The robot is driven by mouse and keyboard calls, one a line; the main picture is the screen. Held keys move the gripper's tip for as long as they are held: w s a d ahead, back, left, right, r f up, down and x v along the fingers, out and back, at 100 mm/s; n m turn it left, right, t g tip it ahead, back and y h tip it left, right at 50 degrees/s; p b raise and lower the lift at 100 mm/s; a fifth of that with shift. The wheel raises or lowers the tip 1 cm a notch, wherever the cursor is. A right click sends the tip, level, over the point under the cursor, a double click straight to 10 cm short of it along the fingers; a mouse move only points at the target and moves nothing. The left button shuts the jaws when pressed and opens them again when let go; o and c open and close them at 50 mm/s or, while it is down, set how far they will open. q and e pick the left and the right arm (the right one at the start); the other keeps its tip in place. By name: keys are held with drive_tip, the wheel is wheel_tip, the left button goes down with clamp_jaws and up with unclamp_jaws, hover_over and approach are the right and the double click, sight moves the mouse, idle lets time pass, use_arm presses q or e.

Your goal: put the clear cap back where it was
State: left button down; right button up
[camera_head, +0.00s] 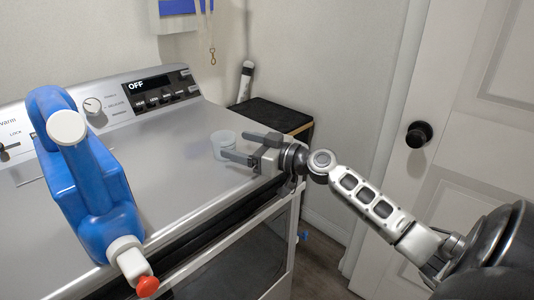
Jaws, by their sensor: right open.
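The clear cap (222,144) is a small translucent cup on the washer's grey top, toward its right end. My right gripper (237,146) reaches in from the right with its jaws open. Its fingertips are at the cap's right side, one beyond and one on the near side, partly overlapping the cap. I cannot tell whether they touch it. A blue jug (88,180) lies on the washer at the left, with a white cap (67,127) and a red-tipped spout (147,286) toward the front edge. My left gripper is not in view.
The washer (170,170) has a rear control panel (155,93) reading OFF. A black-topped stand (270,114) with a white bottle (246,80) is beyond its right end. A white door (450,110) stands at the right. The lid between jug and cap is clear.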

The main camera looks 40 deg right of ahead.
drive_tip(key=b+v, duration=0.2)
drive_tip(key=v, duration=0.7)
drive_tip(key=shift+s, duration=0.15)
